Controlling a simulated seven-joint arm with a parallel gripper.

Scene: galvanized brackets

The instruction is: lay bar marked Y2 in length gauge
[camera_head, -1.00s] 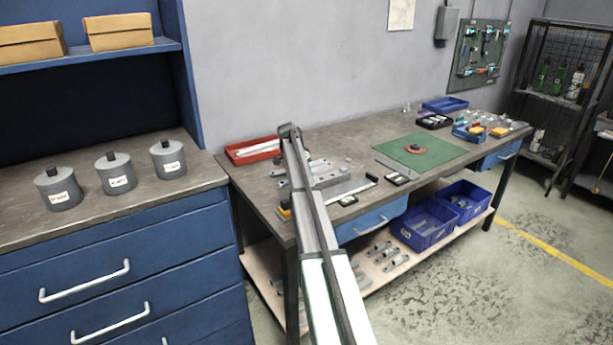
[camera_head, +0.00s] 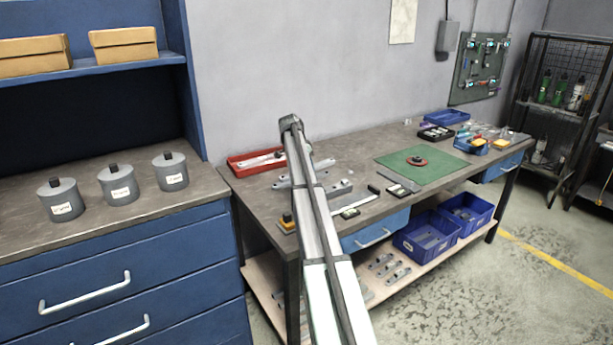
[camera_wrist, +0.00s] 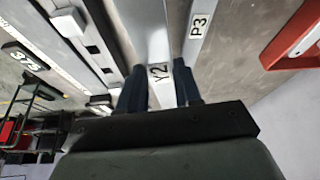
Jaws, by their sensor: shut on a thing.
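In the wrist view my gripper (camera_wrist: 160,92) is shut on the grey bar marked Y2 (camera_wrist: 150,30), with a dark finger on each side of its label. The bar runs away from me past the top of the picture. I cannot tell whether it touches the bench. In the head view my arm hides the gripper and most of the held bar. I cannot tell for certain which piece is the length gauge; a long rail with a white block (camera_wrist: 69,21) lies left of the bar in the wrist view.
A red tray (camera_head: 240,170) stands at the bench's back left; its edge also shows in the wrist view (camera_wrist: 285,48). Grey metal pieces lie beside my arm. Blue bins (camera_head: 425,240) sit on the lower shelf.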

